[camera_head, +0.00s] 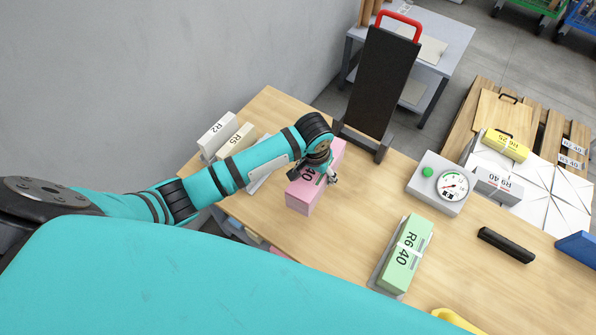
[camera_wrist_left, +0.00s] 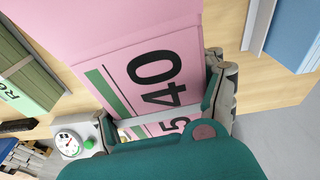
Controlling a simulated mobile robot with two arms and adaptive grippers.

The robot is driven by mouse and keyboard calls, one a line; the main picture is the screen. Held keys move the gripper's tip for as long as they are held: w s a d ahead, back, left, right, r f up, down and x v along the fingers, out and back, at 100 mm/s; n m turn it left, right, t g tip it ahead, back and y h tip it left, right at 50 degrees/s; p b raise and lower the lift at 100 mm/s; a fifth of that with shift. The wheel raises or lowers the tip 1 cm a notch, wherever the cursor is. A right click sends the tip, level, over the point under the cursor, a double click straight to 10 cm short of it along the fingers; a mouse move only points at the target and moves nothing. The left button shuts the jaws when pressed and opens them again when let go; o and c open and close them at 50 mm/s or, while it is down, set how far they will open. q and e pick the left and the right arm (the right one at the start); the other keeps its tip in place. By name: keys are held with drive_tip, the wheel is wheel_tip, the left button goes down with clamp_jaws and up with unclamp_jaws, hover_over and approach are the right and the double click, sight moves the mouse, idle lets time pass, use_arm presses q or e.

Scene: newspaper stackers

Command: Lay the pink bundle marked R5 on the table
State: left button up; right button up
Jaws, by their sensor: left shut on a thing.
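The pink bundle (camera_head: 300,196) is at the middle of the wooden table (camera_head: 345,225) in the head view, lying lengthwise. I cannot tell whether the bundle's underside touches the table. My right gripper is not in view.
A green R6 bundle (camera_head: 404,262) lies to the right, near a scale (camera_head: 436,193) and a black bar (camera_head: 506,244). White R2 (camera_head: 216,134) and cream R5 (camera_head: 235,145) bundles stand at the left edge. Bare tabletop lies right of the pink bundle.

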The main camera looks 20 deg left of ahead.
use_arm(q)
drive_tip(key=shift+m, duration=0.4)
drive_tip(key=w, duration=0.1)
drive_tip(key=w+d+f, duration=0.1)
drive_tip(key=w+d, duration=0.1)
drive_tip(key=w, duration=0.1)
drive_tip(key=shift+w+d+f, duration=0.1)
drive_tip(key=shift+f, duration=0.15)
drive_tip(key=shift+w+d+f, duration=0.2)
drive_tip(key=shift+w+d, duration=0.15)
drive_tip(key=shift+w, duration=0.15)
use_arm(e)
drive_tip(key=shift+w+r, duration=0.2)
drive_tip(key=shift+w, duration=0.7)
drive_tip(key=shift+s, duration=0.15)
use_arm(q)
drive_tip(key=shift+r+p, duration=0.1)
drive_tip(key=shift+p, duration=0.4)
drive_tip(key=shift+f, duration=0.2)
wheel_tip(320, 180, down, 7)
drive_tip(key=b, duration=0.4)
drive_tip(key=shift+r, duration=0.15)
drive_tip(key=shift+f+b, duration=0.3)
drive_tip(key=shift+f, duration=0.15)
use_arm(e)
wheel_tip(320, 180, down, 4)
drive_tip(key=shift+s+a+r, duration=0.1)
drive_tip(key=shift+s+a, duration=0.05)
